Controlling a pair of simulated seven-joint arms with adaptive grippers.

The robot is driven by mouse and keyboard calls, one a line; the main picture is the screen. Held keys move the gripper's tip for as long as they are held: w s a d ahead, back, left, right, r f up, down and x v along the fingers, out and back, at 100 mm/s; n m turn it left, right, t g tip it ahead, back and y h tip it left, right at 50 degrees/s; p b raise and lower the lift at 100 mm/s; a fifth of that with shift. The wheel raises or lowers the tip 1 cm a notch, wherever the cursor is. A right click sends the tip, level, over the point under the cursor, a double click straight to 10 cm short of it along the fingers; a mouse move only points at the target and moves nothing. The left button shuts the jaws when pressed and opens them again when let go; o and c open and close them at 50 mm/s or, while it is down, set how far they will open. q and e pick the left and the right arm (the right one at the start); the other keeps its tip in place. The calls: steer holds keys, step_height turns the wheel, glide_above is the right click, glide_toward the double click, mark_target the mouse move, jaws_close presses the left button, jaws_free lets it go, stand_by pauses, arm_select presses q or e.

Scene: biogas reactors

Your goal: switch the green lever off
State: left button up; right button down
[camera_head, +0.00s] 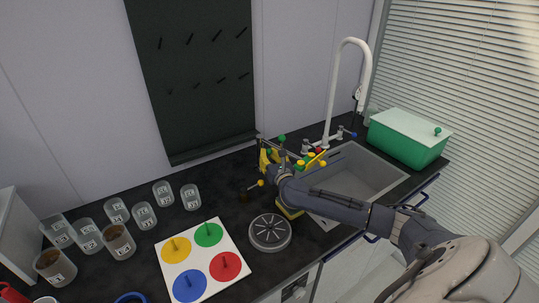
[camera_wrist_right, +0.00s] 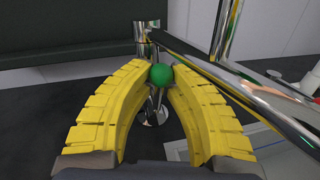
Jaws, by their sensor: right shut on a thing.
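The green lever's round green knob (camera_wrist_right: 161,74) shows in the right wrist view, on a shiny metal stem. My right gripper (camera_wrist_right: 160,80) has its two curved yellow fingers closed around this knob, one on each side, near the fingertips. In the head view my right arm reaches in from the lower right to the metal fixture beside the sink. Several small green, yellow and red knobs crowd there, and I cannot tell which green one is held. My left gripper is not in view.
A white board with coloured discs (camera_head: 217,226) and a round grey disc (camera_head: 269,233) lie on the dark counter. Several clear cups (camera_head: 144,215) stand at left. The sink (camera_head: 368,178), white tap (camera_head: 333,92) and green box (camera_head: 409,139) are at right.

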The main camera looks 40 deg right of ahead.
steer(key=shift+a+n, duration=0.35)
steer(key=shift+n, duration=0.35)
steer(key=c, duration=1.4)
jaws_free()
steer(key=shift+c, duration=0.2)
steer(key=shift+v, duration=6)
steer(key=shift+a+f, duration=0.1)
steer(key=shift+f, duration=0.05)
